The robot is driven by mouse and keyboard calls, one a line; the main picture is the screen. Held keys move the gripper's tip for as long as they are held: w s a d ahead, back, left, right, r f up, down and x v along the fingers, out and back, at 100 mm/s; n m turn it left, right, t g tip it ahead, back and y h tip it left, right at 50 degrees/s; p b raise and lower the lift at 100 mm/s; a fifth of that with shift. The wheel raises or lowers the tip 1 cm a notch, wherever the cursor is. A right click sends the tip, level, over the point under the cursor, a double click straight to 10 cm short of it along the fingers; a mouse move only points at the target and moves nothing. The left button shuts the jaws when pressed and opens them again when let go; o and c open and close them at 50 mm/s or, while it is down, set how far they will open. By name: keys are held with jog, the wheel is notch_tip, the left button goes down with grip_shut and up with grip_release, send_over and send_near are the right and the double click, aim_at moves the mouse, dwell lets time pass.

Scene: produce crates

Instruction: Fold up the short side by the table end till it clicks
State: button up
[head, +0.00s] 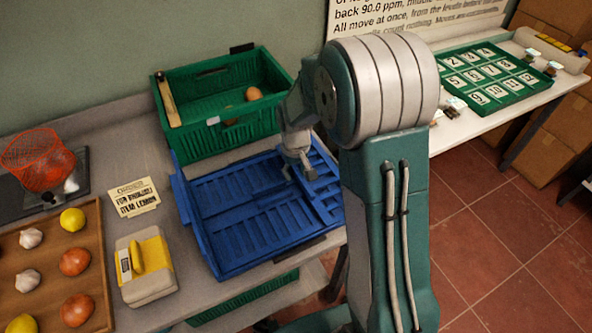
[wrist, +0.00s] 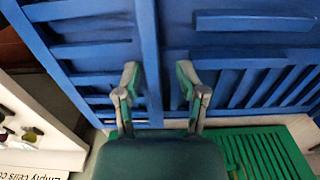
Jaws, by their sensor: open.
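A blue folding crate (head: 245,205) lies on the table. Its slatted right short side (head: 322,185), by the table end, looks folded down flat inside the base. My gripper (head: 298,170) is over the crate's back right part, next to that side. Whether the fingertips touch the panel cannot be told. My arm hides part of the crate's right edge in the head view.
A green crate (head: 175,133) with a brown round item stands right behind. A yellow-and-cream device (head: 145,268), a card (head: 134,197) and a wooden produce tray (head: 100,305) are at left. A numbered green tray (head: 490,78) is on another table across the gap.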

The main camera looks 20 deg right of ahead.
jog(key=shift+a, duration=0.1)
jog(key=c, duration=0.5)
jog(key=shift+d, duration=0.3)
grip_shut()
jog(key=shift+d, duration=0.3)
